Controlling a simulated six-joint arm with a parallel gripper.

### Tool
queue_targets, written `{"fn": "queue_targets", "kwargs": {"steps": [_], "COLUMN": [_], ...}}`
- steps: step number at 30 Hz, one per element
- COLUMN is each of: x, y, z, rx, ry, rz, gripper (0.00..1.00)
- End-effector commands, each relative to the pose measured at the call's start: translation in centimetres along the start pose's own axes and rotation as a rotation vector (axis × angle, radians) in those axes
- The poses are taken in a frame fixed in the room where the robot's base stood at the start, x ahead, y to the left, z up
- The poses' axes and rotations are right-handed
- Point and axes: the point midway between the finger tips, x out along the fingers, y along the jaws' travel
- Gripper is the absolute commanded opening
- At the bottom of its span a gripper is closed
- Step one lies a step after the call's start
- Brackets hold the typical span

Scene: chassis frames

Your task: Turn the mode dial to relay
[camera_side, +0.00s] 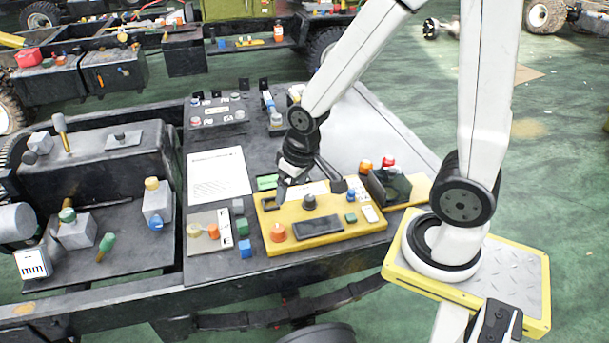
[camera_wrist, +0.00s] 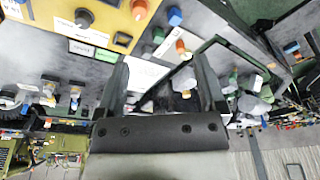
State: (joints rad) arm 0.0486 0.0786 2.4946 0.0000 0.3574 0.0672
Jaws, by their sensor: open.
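A yellow panel (camera_side: 262,222) on the dark bench carries a dark round knob (camera_side: 309,201), which looks like the mode dial. In the wrist view the knob (camera_wrist: 84,17) is at the upper left on the yellow panel (camera_wrist: 50,12). Its markings are too small to read, so I cannot tell which setting it points to. My gripper (camera_side: 309,182) is open and empty over the back part of the panel, near the knob but not around it. In the wrist view my gripper (camera_wrist: 161,65) has its two fingers spread apart, with the knob outside them, up and left.
An orange knob (camera_side: 278,232) and a dark display (camera_side: 318,228) share the panel. A dark block with red and orange buttons (camera_side: 388,184) stands to the right. A white sheet (camera_side: 218,173) lies to the left. Blue and green cubes (camera_side: 244,248) sit left of the panel.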

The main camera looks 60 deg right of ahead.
Motion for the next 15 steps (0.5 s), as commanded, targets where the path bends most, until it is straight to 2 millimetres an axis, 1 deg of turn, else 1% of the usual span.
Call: {"fn": "queue_targets", "kwargs": {"steps": [8, 15], "x": [3.4, 7.2], "y": [4.0, 8.5], "z": [-3.5, -5.8], "rx": [0.286, 0.560], "ry": [-0.051, -0.093], "rz": [0.031, 0.061], "gripper": [0.89, 0.89]}}
